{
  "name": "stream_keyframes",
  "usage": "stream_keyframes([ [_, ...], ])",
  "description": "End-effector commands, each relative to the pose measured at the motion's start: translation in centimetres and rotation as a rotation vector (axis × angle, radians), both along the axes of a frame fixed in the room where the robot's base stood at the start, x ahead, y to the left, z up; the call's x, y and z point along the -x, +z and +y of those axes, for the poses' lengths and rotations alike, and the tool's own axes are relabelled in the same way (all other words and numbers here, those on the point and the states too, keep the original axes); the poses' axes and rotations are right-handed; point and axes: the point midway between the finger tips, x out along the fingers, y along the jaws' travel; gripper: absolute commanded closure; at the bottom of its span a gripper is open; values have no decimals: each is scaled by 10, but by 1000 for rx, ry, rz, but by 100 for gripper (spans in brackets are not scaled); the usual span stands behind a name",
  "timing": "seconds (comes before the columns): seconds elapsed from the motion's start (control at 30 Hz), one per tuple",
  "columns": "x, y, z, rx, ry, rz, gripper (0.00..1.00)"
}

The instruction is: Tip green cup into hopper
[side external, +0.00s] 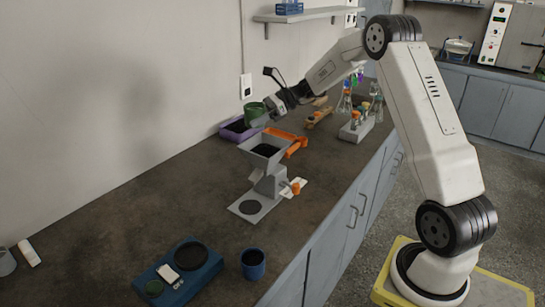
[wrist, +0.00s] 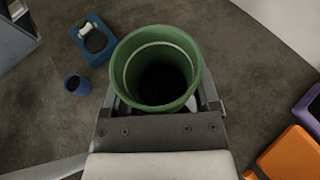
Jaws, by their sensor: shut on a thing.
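The green cup (side external: 254,112) is held by my gripper (side external: 268,110), above and a little behind the grey hopper (side external: 266,149) in the side view. The wrist view shows the green cup (wrist: 135,58) from above, with dark material inside, between the jaws of my gripper (wrist: 160,106). The cup looks roughly upright. The hopper is a square funnel with dark contents, on a grey stand with a round dark pad on its base. In the wrist view the hopper is mostly hidden behind the cup and gripper.
A purple tray (side external: 238,130) and an orange object (side external: 290,138) lie behind the hopper. A blue station (side external: 180,275) and a blue cup (side external: 253,264) stand at the front. A tube rack (side external: 357,128) and flasks are at the right. The counter left of the hopper is clear.

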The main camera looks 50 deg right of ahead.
Motion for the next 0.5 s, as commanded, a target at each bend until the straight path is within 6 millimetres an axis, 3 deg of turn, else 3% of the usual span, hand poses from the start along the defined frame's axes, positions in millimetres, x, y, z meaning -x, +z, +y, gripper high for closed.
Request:
stream_keyframes([
  [0.33, -11, -1, -22, -1, -1, -2, 86],
  [0.5, -13, -12, -21, 20, -1, -97, 86],
])
